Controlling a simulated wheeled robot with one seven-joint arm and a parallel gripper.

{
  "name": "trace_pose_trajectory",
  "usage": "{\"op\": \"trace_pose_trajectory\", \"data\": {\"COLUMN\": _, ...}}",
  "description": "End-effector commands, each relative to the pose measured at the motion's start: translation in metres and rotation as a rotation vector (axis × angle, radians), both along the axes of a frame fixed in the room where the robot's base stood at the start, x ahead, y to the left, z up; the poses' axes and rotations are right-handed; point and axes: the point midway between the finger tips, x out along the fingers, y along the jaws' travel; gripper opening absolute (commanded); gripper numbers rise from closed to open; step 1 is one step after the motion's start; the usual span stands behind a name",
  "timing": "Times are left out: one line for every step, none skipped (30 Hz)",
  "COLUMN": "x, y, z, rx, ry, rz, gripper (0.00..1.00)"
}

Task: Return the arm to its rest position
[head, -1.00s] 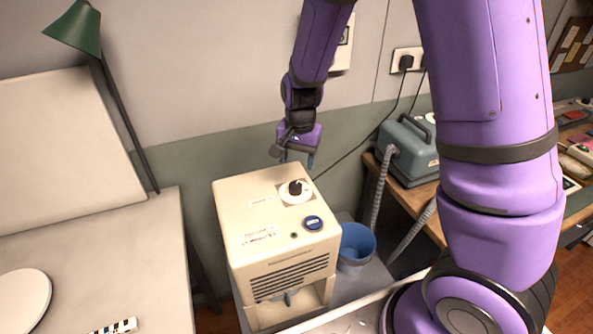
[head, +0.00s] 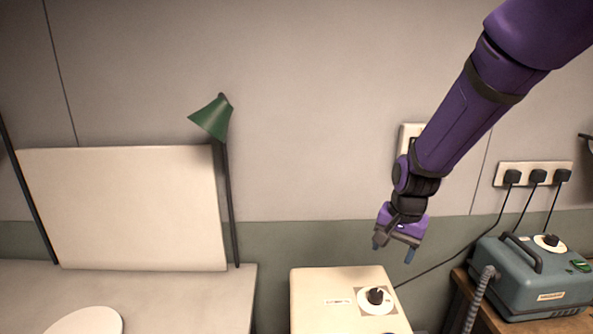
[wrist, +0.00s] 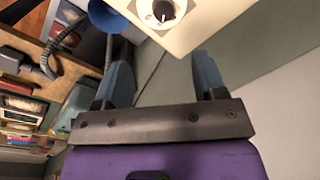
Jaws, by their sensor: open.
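My purple arm comes in from the upper right of the head view. My gripper (head: 393,252) hangs at its end, above and behind the right back part of a cream machine (head: 322,292). The gripper is open and empty. In the wrist view its two blue fingers (wrist: 162,82) stand wide apart with nothing between them. The cream machine also shows at the top of the wrist view (wrist: 205,22), with its black dial (wrist: 163,10) beyond the fingertips. I see no contact between gripper and machine.
A blue-grey machine (head: 530,280) with a hose stands on a wooden bench at the right. Sockets (head: 535,174) with cables are on the wall behind. A green lamp (head: 213,117), a pale board (head: 120,208) and a white disc (head: 85,322) are at the left.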

Motion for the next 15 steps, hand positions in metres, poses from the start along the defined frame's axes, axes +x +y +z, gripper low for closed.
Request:
{"op": "trace_pose_trajectory", "data": {"x": -0.006, "y": -0.004, "z": 0.018, "rx": 0.012, "ry": -0.023, "rz": 0.022, "gripper": 0.65}}
{"op": "trace_pose_trajectory", "data": {"x": -0.010, "y": -0.006, "z": 0.026, "rx": 0.016, "ry": -0.034, "rz": 0.038, "gripper": 0.65}}
{"op": "trace_pose_trajectory", "data": {"x": -0.016, "y": -0.008, "z": 0.037, "rx": 0.020, "ry": -0.048, "rz": 0.058, "gripper": 0.65}}
{"op": "trace_pose_trajectory", "data": {"x": -0.020, "y": -0.010, "z": 0.045, "rx": 0.023, "ry": -0.058, "rz": 0.075, "gripper": 0.65}}
{"op": "trace_pose_trajectory", "data": {"x": -0.024, "y": -0.012, "z": 0.053, "rx": 0.025, "ry": -0.069, "rz": 0.091, "gripper": 0.65}}
{"op": "trace_pose_trajectory", "data": {"x": -0.030, "y": -0.015, "z": 0.064, "rx": 0.027, "ry": -0.083, "rz": 0.112, "gripper": 0.65}}
{"op": "trace_pose_trajectory", "data": {"x": -0.036, "y": -0.017, "z": 0.071, "rx": 0.028, "ry": -0.094, "rz": 0.128, "gripper": 0.65}}
{"op": "trace_pose_trajectory", "data": {"x": -0.041, "y": -0.019, "z": 0.078, "rx": 0.028, "ry": -0.105, "rz": 0.144, "gripper": 0.65}}
{"op": "trace_pose_trajectory", "data": {"x": -0.047, "y": -0.022, "z": 0.088, "rx": 0.027, "ry": -0.121, "rz": 0.166, "gripper": 0.65}}
{"op": "trace_pose_trajectory", "data": {"x": -0.052, "y": -0.024, "z": 0.095, "rx": 0.025, "ry": -0.133, "rz": 0.182, "gripper": 0.65}}
{"op": "trace_pose_trajectory", "data": {"x": -0.058, "y": -0.026, "z": 0.101, "rx": 0.024, "ry": -0.143, "rz": 0.198, "gripper": 0.65}}
{"op": "trace_pose_trajectory", "data": {"x": -0.066, "y": -0.029, "z": 0.110, "rx": 0.021, "ry": -0.159, "rz": 0.218, "gripper": 0.65}}
{"op": "trace_pose_trajectory", "data": {"x": -0.071, "y": -0.031, "z": 0.116, "rx": 0.018, "ry": -0.170, "rz": 0.233, "gripper": 0.65}}
{"op": "trace_pose_trajectory", "data": {"x": -0.077, "y": -0.033, "z": 0.123, "rx": 0.013, "ry": -0.182, "rz": 0.249, "gripper": 0.65}}
{"op": "trace_pose_trajectory", "data": {"x": -0.085, "y": -0.035, "z": 0.131, "rx": 0.006, "ry": -0.198, "rz": 0.271, "gripper": 0.65}}
